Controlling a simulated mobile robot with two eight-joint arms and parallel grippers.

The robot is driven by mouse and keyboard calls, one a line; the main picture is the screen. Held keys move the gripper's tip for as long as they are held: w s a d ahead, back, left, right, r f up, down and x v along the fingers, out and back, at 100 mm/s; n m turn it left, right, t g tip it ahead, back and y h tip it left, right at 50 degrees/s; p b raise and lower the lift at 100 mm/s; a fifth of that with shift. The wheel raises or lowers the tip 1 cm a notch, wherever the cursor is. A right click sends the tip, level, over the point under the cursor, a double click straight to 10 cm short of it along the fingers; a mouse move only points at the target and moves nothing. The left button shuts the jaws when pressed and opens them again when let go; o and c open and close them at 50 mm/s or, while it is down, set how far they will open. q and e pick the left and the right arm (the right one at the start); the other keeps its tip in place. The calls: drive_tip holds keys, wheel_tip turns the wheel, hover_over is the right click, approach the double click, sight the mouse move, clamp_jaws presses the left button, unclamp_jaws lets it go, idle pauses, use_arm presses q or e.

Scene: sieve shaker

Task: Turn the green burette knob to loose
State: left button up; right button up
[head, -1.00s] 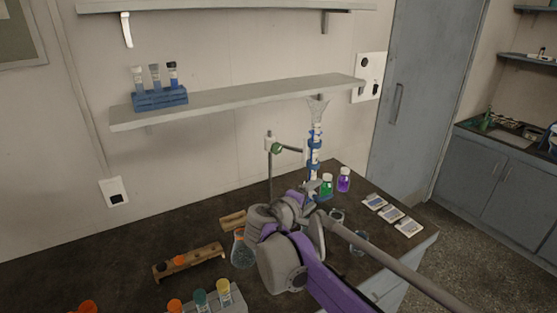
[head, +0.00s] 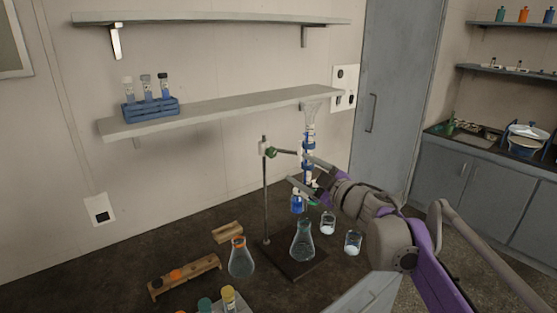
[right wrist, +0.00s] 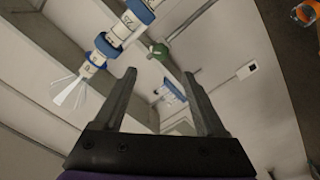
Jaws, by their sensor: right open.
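The burette (head: 309,135) stands upright with blue bands and a clear funnel top, held on a stand with a thin metal rod (head: 266,195). A green knob (head: 271,153) sits at the clamp on the rod. In the right wrist view the green knob (right wrist: 158,50) lies just beyond the gap between my fingertips, apart from them. The burette (right wrist: 118,32) shows at upper left there. My right gripper (head: 297,168) is open and empty, fingers pointing left, in front of the burette and partly hiding its lower part. My left gripper is out of view.
A flask (head: 303,243) stands on the stand's dark base (head: 299,268); an orange-necked flask (head: 241,262) is at its left. A shelf (head: 220,112) runs along the wall above.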

sight(273, 154)
drive_tip(key=p+x, duration=0.1)
drive_tip(key=x, duration=1)
drive_tip(key=shift+s+p, duration=0.1)
drive_tip(key=shift+p, duration=0.3)
clamp_jaws()
